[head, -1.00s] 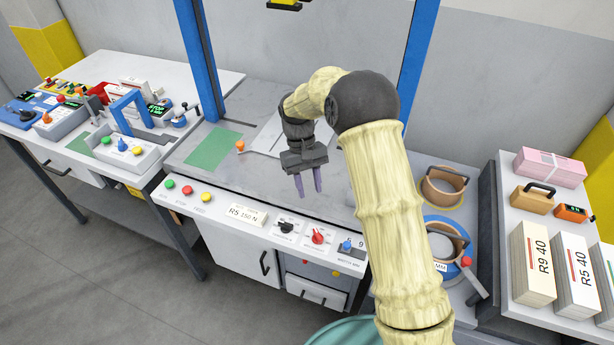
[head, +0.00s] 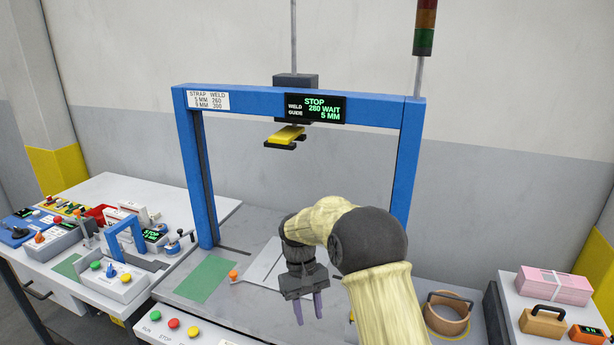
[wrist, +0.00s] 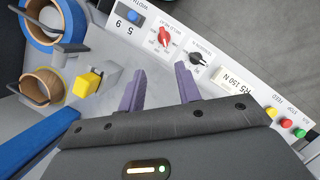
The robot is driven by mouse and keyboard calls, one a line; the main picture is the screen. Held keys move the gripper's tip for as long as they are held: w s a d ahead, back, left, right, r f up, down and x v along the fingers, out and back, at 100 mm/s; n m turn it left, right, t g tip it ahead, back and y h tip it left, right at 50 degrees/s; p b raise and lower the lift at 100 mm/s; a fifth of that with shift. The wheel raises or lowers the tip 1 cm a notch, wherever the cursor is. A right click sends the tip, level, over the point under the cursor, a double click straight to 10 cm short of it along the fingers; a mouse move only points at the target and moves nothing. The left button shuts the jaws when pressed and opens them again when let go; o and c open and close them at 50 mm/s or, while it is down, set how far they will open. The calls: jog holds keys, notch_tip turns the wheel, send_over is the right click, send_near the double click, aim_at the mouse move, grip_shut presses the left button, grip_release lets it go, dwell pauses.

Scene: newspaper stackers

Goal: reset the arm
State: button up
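My gripper (head: 309,308) hangs in front of the large blue frame (head: 275,97), above the grey machine table. Its two purple fingers point down and stand apart, with nothing between them. In the wrist view my gripper (wrist: 160,88) is also open and empty. Beyond its fingers lies the white control panel (wrist: 215,62) with a red knob (wrist: 164,37), a black knob (wrist: 196,58) and a label reading R5 150 N. My arm is bent, with its elbow at the right of the gripper.
The display (head: 316,107) reads STOP, 280 WAIT, 5 MM. A yellow head (head: 286,134) hangs under the frame. A strap coil (head: 447,315) stands at the right. A pink bundle (head: 553,285) lies on the right table. Small devices crowd the left table.

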jog(key=s+d+r+m+t, duration=0.2)
jog(key=s+d+t, duration=0.1)
jog(key=s+d, duration=0.4)
jog(key=s+d+r+m+t+y, duration=0.1)
jog(key=s+d+r+m+t, duration=0.1)
jog(key=s+d, duration=0.6)
jog(key=s+t, duration=0.1)
jog(key=s, duration=0.2)
jog(key=shift+s+r+m+y, duration=0.3)
